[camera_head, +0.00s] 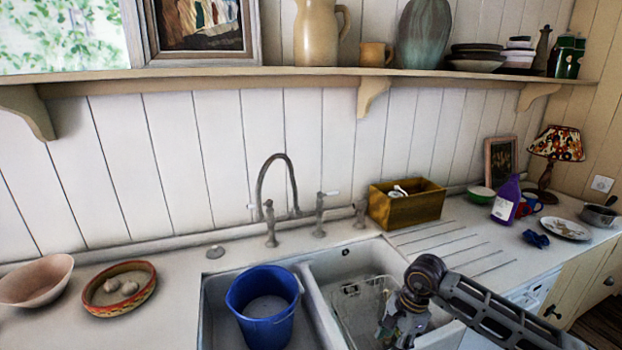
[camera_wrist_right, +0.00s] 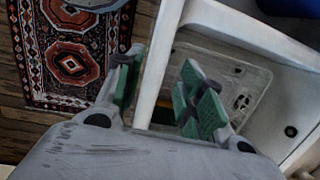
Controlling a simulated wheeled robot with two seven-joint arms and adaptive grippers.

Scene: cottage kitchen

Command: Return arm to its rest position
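My right arm (camera_head: 490,308) reaches in from the lower right over the sink. My right gripper (camera_head: 398,325) hangs over the right basin, beside a wire rack. In the right wrist view its green-padded fingers (camera_wrist_right: 163,92) are apart with nothing between them. The front edge of the sink shows beyond the fingers there, with a basin and its drain to the right. My left gripper is not in view.
A blue bucket (camera_head: 264,306) stands in the left basin (camera_head: 214,318). The wire rack (camera_head: 358,306) sits in the right basin. A tall tap (camera_head: 272,200) rises behind. A wooden box (camera_head: 407,205) and a purple bottle (camera_head: 506,200) stand on the right. A patterned rug (camera_wrist_right: 70,55) lies on the floor.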

